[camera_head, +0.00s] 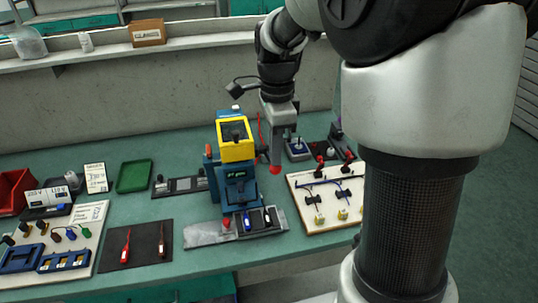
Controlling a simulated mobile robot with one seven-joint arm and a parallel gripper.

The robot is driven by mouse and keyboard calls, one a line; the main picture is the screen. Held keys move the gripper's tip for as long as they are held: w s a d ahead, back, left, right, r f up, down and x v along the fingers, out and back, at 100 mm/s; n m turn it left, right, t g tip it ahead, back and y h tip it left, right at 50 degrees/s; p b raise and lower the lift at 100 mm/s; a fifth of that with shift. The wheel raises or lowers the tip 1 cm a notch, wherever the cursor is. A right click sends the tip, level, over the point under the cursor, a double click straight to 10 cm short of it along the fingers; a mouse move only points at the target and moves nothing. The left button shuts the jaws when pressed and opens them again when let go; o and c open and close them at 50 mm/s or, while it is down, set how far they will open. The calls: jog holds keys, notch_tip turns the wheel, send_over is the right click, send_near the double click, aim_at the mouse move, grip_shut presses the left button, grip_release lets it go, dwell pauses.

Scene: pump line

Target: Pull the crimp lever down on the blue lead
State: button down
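The crimp press (236,180) is a blue machine with a yellow head, standing mid-bench. A red ball knob (275,169), apparently the crimp lever's end, shows at the press's right side. My gripper (276,150) points down directly above the knob, at or very near it. Its fingers look close together, but I cannot tell whether they are shut on the lever. A small blue piece (247,219), perhaps the blue lead, lies at the front foot of the press beside a dark piece. The lead's seat in the press is too small to make out.
A cream board (330,212) with leads and connectors lies right of the press. A wall shelf (100,57) runs behind.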

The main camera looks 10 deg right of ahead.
aim_at(277, 168)
jog(key=shift+s+f, duration=0.1)
jog(key=shift+f, duration=0.15)
jog(key=shift+s+f+b, duration=0.3)
jog(key=shift+f+b, duration=0.3)
jog(key=shift+f, duration=0.35)
jog(key=shift+s+f+b, duration=0.25)
jog(key=shift+f+b, duration=0.35)
jog(key=shift+f, duration=0.25)
jog(key=shift+s+f+b, duration=0.15)
jog(key=shift+f+b, duration=0.45)
jog(key=shift+f, duration=0.5)
